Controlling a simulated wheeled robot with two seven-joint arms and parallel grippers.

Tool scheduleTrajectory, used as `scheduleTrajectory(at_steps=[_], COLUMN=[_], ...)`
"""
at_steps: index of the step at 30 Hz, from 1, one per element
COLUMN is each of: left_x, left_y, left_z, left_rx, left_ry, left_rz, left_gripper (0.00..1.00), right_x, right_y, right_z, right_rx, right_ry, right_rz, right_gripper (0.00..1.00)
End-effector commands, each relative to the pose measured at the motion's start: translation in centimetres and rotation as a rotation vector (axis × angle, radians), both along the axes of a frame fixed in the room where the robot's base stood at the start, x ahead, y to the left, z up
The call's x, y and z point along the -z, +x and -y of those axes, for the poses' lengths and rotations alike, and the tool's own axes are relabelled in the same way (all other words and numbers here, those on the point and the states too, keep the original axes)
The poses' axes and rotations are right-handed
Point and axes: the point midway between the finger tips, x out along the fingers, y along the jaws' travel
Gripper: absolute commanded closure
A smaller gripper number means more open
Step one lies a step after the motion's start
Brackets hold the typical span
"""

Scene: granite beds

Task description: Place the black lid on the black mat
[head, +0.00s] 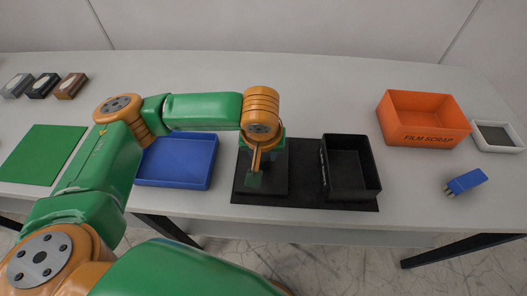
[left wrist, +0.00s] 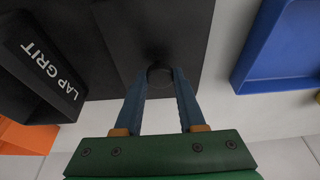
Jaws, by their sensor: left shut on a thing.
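The black lid (head: 276,162) is a flat dark square over the left part of the black mat (head: 306,192). In the left wrist view the lid (left wrist: 185,30) has a round knob between my fingertips. My left gripper (head: 254,178) points down and is shut on this knob; its blue fingers also show in the left wrist view (left wrist: 160,78). The lid lies flat, on or very close above the mat; I cannot tell whether they touch. My arm hides part of the lid in the head view. My right gripper is not in view.
An open black box (head: 351,188) stands on the mat's right part, marked LAP GRIT in the wrist view. A blue tray (head: 178,184) is left of the mat, a green mat (head: 42,155) further left. An orange FILM SCRAP bin (head: 428,136) and blue-headed tool (head: 466,181) are right.

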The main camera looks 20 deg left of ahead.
Motion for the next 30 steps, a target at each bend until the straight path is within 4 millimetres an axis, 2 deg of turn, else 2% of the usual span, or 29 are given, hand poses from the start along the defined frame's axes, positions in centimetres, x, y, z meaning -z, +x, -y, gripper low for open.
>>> scheduleTrajectory(at_steps=[2, 3, 6, 14, 17, 20, 24, 30], left_x=[0.2, 0.3, 0.2, 0.2, -0.5, -2.8, -6.8, -10.8], left_y=[0.0, 0.0, 0.0, 0.0, -0.1, -0.7, -1.8, -3.1], left_z=[0.0, 0.0, 0.0, 0.0, 0.1, 0.3, 0.7, 1.0], left_rx=[0.0, 0.0, 0.0, 0.0, 0.0, 0.003, 0.002, 0.001], left_ry=[0.0, 0.0, 0.0, 0.0, -0.001, -0.002, -0.002, -0.001], left_rz=[-0.001, -0.001, 0.0, 0.0, 0.001, 0.004, 0.006, 0.003], left_gripper=[1.0, 0.58, 0.31, 0.31, 0.31, 0.31, 0.31, 0.31], right_x=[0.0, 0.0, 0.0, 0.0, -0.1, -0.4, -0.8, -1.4], right_y=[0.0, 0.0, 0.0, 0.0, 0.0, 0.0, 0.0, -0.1], right_z=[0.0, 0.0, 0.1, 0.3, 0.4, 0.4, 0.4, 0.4], right_rx=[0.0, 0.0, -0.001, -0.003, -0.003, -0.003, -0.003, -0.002], right_ry=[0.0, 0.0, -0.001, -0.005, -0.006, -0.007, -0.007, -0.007], right_rz=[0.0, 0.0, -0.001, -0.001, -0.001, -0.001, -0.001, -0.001], right_gripper=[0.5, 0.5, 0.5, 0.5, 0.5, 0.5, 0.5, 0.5])
